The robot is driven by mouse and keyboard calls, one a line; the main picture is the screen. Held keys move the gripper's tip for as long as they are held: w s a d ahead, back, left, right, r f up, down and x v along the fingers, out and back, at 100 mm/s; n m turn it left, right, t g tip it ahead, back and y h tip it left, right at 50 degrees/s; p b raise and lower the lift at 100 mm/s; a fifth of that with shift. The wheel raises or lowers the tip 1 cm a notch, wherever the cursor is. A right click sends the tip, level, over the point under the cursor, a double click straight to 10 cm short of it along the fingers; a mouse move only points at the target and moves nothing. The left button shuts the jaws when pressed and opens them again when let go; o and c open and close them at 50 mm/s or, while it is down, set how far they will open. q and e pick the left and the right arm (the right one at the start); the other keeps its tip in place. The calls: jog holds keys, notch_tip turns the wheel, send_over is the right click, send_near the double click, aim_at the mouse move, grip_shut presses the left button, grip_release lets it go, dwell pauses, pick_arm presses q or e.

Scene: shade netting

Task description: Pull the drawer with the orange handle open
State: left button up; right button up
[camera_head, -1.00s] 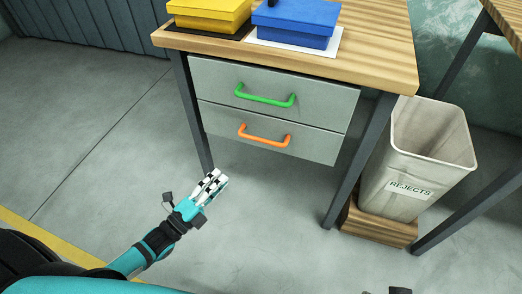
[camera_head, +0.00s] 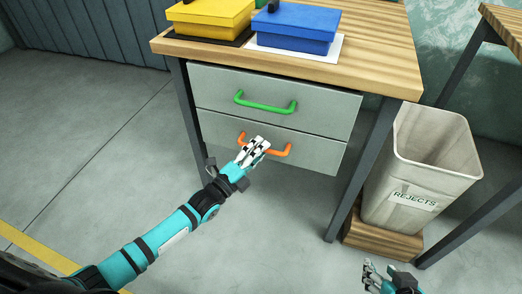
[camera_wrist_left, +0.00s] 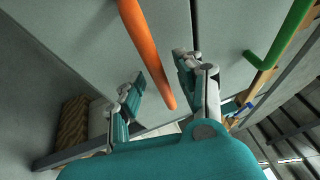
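The orange handle (camera_head: 284,150) is on the lower grey drawer (camera_head: 317,152), under the workbench top. The drawer front looks flush with the one above, so it appears closed. My left gripper (camera_head: 257,148) is in front of the orange handle and hides its middle part. In the left wrist view the orange handle (camera_wrist_left: 149,55) runs down between the two spread fingers (camera_wrist_left: 160,82), which are open; contact cannot be told. My right gripper (camera_head: 368,270) is at the bottom right edge, fingers apart, with nothing visible in it, away from the drawers.
An upper drawer (camera_head: 222,86) has a green handle (camera_head: 266,106) just above. Yellow (camera_head: 207,14) and blue (camera_head: 294,29) boxes sit on the workbench (camera_head: 372,62). A REJECTS bin (camera_head: 411,180) stands on a wooden base at right. The floor in front is clear.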

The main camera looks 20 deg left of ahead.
pick_arm(q)
jog(key=shift+w+d+r, duration=0.1)
jog(key=shift+w+d, duration=0.1)
jog(key=shift+w, duration=0.2)
jog(key=shift+c, duration=0.2)
grip_shut()
